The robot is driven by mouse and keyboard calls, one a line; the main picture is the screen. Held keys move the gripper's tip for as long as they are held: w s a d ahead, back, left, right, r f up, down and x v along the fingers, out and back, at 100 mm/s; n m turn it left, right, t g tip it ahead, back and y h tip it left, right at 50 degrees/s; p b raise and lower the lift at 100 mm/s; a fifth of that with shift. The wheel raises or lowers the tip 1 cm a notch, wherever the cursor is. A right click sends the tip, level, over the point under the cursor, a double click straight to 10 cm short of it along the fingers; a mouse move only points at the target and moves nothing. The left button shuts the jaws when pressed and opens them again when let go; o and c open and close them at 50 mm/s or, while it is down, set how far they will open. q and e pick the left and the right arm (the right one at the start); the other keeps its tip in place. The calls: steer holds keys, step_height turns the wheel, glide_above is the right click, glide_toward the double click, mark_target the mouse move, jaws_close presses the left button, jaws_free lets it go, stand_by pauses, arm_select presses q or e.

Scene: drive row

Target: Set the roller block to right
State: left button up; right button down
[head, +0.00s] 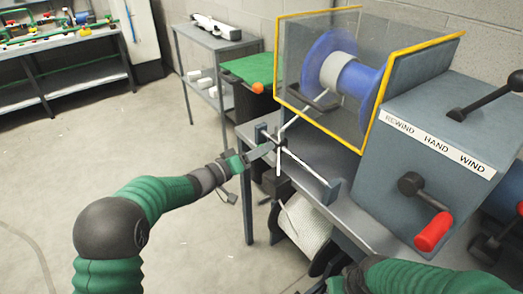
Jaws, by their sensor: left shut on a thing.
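The roller block (281,143) is a small dark block with a thin upright rod. It sits on the light rail (312,173), near the rail's left end. My left gripper (265,150) reaches it from the left and is shut on it; the fingertips are small and partly hidden against the block. A pale line runs from the block up toward the blue spool (328,62) behind the clear guard. My right arm shows at the bottom right, but its gripper is out of the frame.
The yellow-edged guard (318,115) stands just behind the rail. At the right are the REWIND HAND WIND panel (437,145), a black lever (487,95) and a red-handled crank (433,231). A white woven roll (303,225) lies below the bench. The floor at left is clear.

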arm_select(q)
steer(key=shift+f, duration=0.1)
jaws_close()
steer(key=shift+a+f, duration=0.1)
stand_by(0.7)
steer(key=s+d+p, duration=0.1)
steer(key=s+d, duration=0.1)
steer(key=s, duration=0.1)
steer(key=s+d, duration=0.3)
steer(key=s, duration=0.1)
steer(key=s+d+p, duration=0.1)
steer(key=s+d, duration=0.2)
steer(key=s, duration=0.1)
steer(key=shift+s+d+p, duration=0.2)
steer(key=shift+p, duration=0.1)
steer(key=shift+f, duration=0.1)
steer(key=o, duration=0.9)
jaws_free()
steer(key=shift+o, duration=0.2)
